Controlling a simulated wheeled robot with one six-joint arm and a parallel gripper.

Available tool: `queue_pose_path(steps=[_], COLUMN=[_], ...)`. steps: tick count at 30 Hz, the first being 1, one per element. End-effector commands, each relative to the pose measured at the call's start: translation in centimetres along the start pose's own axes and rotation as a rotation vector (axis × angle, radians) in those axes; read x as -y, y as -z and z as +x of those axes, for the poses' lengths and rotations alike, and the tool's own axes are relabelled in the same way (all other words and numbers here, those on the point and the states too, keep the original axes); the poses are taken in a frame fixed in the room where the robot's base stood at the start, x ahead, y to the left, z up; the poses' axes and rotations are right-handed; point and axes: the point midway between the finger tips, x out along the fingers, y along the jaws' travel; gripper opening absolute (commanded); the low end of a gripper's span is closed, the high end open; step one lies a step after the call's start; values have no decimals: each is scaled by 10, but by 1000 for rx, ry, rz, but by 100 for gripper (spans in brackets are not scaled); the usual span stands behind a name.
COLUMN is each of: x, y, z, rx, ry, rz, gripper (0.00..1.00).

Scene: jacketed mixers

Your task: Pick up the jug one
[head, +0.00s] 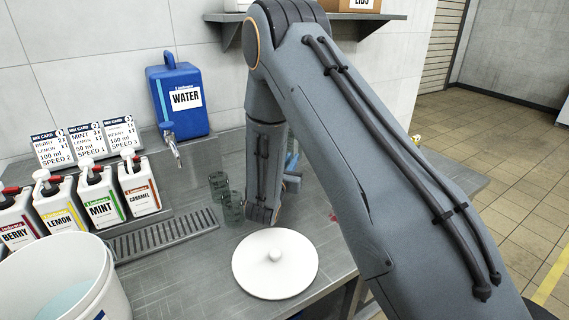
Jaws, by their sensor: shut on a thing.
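Two clear, greenish glass vessels stand on the steel counter left of my forearm: a rear one (218,185) and a front one (233,208). They look like small jugs, but I cannot tell which, if either, is jug one. My arm comes in from the lower right, bends at the top and runs down to the counter area just right of the vessels. My gripper is hidden behind my own wrist and forearm, and so is anything it holds. Small blue and grey parts show just right of the forearm; I cannot tell what they are.
A round white lid (275,264) with a knob lies in front. A blue water container (180,101) with a tap stands behind. Pump bottles (100,196), mix cards (88,143), a drip grille (163,236) and a white bucket (112,285) are left. A wall shelf (392,17) is above.

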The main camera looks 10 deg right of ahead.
Motion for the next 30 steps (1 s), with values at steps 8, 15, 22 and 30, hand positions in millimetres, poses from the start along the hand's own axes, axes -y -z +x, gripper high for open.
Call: queue_pose_path(steps=[8,15,22,30], x=[-1,0,0,0], y=[-31,-70,-92,-98], z=[1,1,0,0], rx=[5,5,3,2], ry=[0,1,0,0], rz=[4,5,3,1], gripper=[0,0,0,0])
